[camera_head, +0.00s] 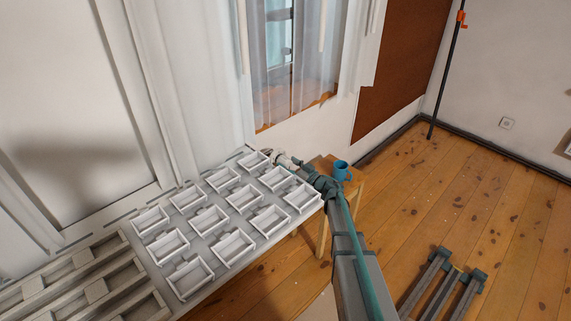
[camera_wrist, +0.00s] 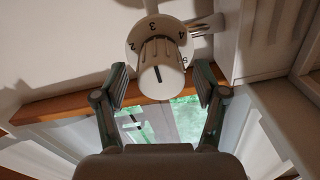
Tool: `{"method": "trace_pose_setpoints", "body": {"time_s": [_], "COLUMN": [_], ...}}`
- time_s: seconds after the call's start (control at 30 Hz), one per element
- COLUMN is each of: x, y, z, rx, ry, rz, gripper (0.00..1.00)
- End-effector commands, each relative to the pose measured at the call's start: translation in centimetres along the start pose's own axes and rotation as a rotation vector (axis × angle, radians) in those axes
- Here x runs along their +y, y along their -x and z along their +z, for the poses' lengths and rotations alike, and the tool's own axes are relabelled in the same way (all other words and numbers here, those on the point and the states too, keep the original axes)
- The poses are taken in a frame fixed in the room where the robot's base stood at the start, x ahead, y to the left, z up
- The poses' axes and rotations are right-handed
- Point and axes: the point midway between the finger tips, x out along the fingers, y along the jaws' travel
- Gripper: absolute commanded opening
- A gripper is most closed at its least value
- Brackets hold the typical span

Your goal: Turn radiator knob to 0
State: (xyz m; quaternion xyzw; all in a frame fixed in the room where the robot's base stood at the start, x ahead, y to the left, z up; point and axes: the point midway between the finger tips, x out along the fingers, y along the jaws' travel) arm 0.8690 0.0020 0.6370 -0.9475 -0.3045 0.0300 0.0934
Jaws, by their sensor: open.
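The white radiator knob (camera_wrist: 160,62) is at the upper middle of the wrist view. Its flared collar carries the dark numbers 2, 3, 4 and 5, and a short dark line marks its ridged grip. My gripper (camera_wrist: 161,88) is open, with one finger on each side of the knob's narrow end. I see gaps between the fingers and the knob, so it is not gripped. In the head view my gripper (camera_head: 284,160) is small, at the far right corner of the white slotted unit (camera_head: 205,236), and the knob there is too small to make out clearly.
A blue mug (camera_head: 341,170) stands on a small wooden stool (camera_head: 355,186) close to my wrist. A curtained window (camera_head: 290,60) and white wall lie behind. Open wooden floor (camera_head: 450,190) extends to the right. A wooden ledge (camera_wrist: 70,103) runs behind my fingers.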

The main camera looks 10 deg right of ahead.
Motion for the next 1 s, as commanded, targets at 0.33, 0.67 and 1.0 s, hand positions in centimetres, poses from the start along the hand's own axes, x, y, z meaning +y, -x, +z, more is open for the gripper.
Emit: {"method": "trace_pose_setpoints", "body": {"time_s": [0.33, 0.67, 1.0], "x": [-0.02, -0.02, -0.03], "y": [-1.64, -1.6, -1.59], "z": [0.02, 0.01, -0.01], "rx": [0.0, 0.0, 0.0], "ry": [0.0, 0.0, 0.005], "rz": [0.001, 0.001, 0.001], "gripper": [0.71, 0.43, 0.11]}}
